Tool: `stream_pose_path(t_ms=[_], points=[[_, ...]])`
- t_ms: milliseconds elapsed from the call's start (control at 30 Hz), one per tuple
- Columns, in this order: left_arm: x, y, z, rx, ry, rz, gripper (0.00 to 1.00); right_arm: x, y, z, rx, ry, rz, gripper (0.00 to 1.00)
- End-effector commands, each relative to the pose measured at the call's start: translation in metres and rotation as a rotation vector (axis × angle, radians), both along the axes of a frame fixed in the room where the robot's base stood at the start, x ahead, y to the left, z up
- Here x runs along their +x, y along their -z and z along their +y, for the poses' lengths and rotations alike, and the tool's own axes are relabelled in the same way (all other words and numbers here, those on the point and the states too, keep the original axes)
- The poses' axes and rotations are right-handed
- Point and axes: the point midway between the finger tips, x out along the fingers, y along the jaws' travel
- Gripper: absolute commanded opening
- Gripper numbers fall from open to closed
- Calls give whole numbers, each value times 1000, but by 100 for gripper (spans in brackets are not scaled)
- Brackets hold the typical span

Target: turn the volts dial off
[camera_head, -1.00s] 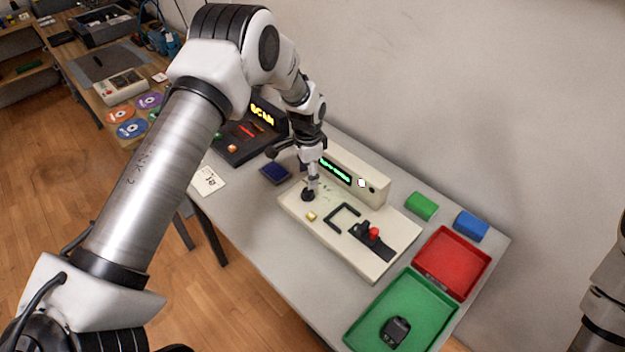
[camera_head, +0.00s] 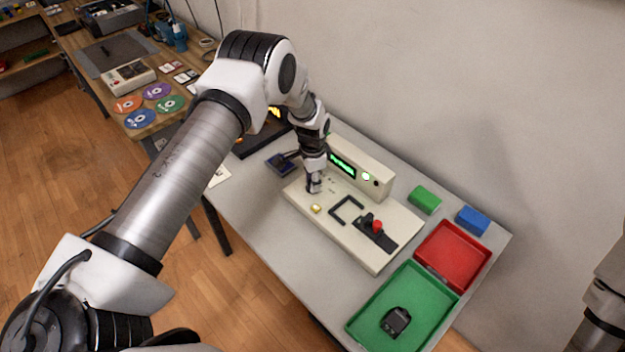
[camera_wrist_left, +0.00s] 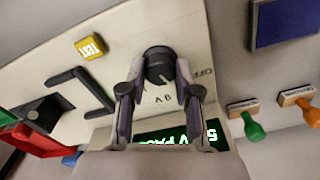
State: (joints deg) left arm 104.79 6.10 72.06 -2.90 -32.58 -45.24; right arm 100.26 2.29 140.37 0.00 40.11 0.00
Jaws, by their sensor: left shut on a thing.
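The volts dial (camera_wrist_left: 160,66) is a round black knob on the cream panel (camera_wrist_left: 215,118) in the left wrist view. An OFF mark is printed to its right and the letters A and B below it. My left gripper (camera_wrist_left: 161,84) has its two fingers on either side of the dial and is shut on it. In the head view the left gripper (camera_head: 314,190) comes down on the left end of the cream instrument (camera_head: 375,262) and hides the dial. The right gripper is out of view.
The instrument has a green lit display (camera_head: 342,163), a yellow TEST button (camera_head: 316,209), a black handle (camera_head: 345,209) and a red-topped lever (camera_head: 376,226). Green (camera_head: 365,322) and red (camera_head: 440,279) trays stand to the right. Stamps (camera_wrist_left: 254,128) lie near the dial's side.

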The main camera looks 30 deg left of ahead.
Motion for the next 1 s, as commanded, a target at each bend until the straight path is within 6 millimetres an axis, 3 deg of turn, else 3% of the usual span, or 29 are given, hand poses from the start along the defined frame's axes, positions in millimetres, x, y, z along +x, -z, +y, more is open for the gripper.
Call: stream_pose_path(t_ms=[667, 1000], points=[[-3, 4, -1, -1, -31, 7, 0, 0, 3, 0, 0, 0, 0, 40], [-4, 7, -1, -1, -178, 8, 0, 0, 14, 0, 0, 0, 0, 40]])
